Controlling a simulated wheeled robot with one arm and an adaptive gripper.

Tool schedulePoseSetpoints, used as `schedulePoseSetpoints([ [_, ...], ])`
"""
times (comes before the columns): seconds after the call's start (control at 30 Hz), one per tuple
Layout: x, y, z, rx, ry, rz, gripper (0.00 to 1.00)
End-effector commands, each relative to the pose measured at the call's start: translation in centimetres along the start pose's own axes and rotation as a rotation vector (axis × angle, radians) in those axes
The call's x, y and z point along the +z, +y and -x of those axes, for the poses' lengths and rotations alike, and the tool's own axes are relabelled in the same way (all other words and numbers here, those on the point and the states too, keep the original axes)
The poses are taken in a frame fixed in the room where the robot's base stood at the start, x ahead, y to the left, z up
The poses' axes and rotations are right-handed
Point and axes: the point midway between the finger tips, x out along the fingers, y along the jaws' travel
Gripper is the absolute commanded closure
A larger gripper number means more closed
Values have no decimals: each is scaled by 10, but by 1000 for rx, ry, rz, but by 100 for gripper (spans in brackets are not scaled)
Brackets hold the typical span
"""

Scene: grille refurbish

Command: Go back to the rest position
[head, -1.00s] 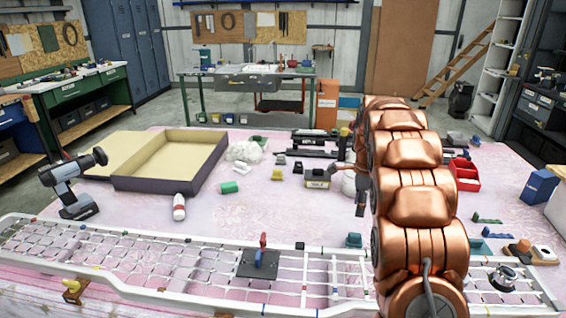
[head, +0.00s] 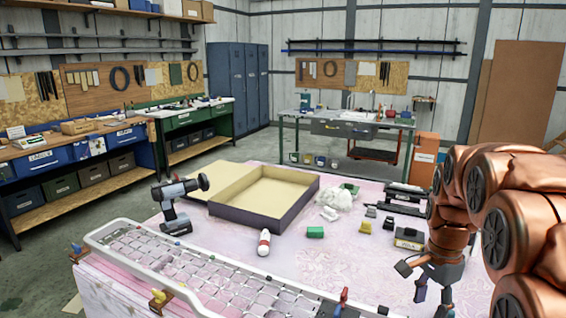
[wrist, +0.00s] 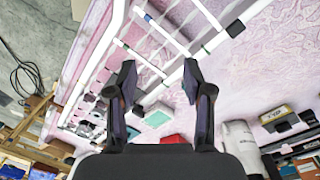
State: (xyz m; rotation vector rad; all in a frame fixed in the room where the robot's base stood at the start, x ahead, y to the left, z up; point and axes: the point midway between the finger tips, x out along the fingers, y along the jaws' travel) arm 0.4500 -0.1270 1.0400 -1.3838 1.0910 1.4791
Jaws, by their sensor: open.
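My gripper (head: 434,286) is at the lower right of the head view, over the pink-covered table, with my copper arm bent above it. In the wrist view my gripper (wrist: 160,85) shows two dark fingers spread apart with nothing between them. The white grille (head: 190,270) lies along the table's near edge in the head view. Part of the grille (wrist: 165,30) also shows beyond the fingers in the wrist view. My gripper looks empty and apart from the grille.
Workbenches (head: 190,118) line the left wall. Grey floor (head: 35,275) is free at left.

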Motion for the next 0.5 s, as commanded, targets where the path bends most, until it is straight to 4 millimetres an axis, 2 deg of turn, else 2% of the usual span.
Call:
schedulePoseSetpoints([
  [0.1, 28, 18, 3, 6, -4, 130, 49],
  [0.5, 108, 89, -5, 34, -29, 576, 49],
])
